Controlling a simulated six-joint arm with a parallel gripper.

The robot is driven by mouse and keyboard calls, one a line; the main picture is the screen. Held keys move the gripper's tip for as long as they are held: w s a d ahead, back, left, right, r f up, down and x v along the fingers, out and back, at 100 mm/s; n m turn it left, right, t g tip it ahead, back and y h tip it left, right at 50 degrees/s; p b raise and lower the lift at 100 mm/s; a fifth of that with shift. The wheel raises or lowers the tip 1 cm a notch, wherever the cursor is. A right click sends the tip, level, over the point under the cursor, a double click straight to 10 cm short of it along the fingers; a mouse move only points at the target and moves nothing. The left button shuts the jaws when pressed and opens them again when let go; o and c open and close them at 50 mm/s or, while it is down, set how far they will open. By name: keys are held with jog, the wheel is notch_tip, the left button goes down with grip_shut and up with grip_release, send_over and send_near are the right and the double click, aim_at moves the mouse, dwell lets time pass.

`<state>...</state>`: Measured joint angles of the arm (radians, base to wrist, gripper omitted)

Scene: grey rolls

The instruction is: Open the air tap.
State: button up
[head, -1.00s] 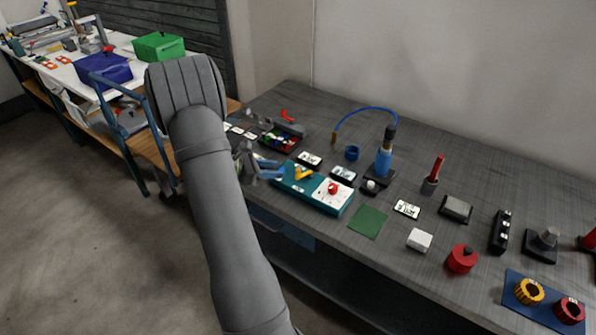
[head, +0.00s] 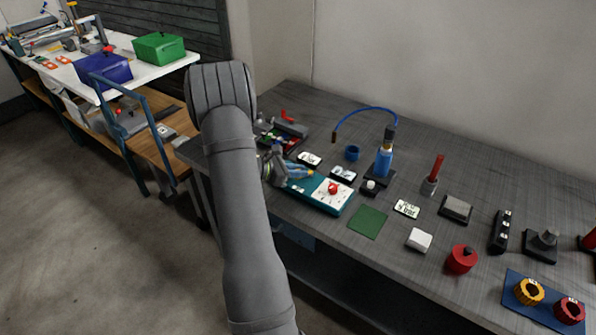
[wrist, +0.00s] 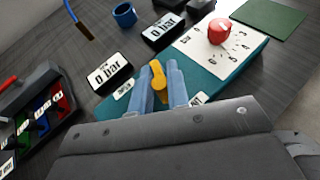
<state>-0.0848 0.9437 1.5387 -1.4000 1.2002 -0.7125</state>
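The teal panel (head: 322,204) lies on the grey bench and carries a yellow tap lever (wrist: 158,77) and a red knob (head: 333,188) on a white numbered dial. The red knob also shows in the wrist view (wrist: 220,32). My gripper (wrist: 161,80) is low over the panel's left end, its two blue fingers on either side of the yellow lever. The gap between them is about as wide as the lever; I cannot tell whether both fingers touch it. In the head view my gripper (head: 299,170) hides the lever.
Two "0 bar" displays (wrist: 109,73) (wrist: 163,31) stand just behind the panel. A blue cup (wrist: 124,14) is beyond them. A dark tray with coloured parts (wrist: 36,115) is at the left. A green mat (head: 368,222) lies right of the panel.

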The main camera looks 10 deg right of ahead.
grip_shut()
jog(key=shift+w, duration=0.15)
jog(key=m+g, duration=0.1)
jog(key=w+m+g, duration=0.1)
jog(key=m+g, duration=0.2)
jog(key=g, duration=0.1)
jog(key=shift+w+a+m, duration=0.2)
jog(key=shift+w+m, duration=0.1)
jog(key=shift+w, duration=0.1)
jog(key=m+g, duration=0.1)
jog(key=g, duration=0.1)
jog(key=w+m+g+y, duration=0.1)
jog(key=m+g, duration=0.1)
jog(key=shift+w+d, duration=0.15)
jog(key=shift+w, duration=0.05)
jog(key=shift+w+d+m+g+y, duration=0.1)
jog(key=shift+w+m+g+y, duration=0.1)
jog(key=shift+m+g+y, duration=0.4)
jog(key=shift+w+d+m+g+y, duration=0.1)
jog(key=shift+w+m+g+y, duration=0.1)
jog(key=shift+m+g+y, duration=0.35)
jog(key=shift+m+g, duration=0.25)
jog(key=shift+m, duration=0.1)
jog(key=o, duration=0.6)
grip_release()
jog(key=shift+c, duration=0.2)
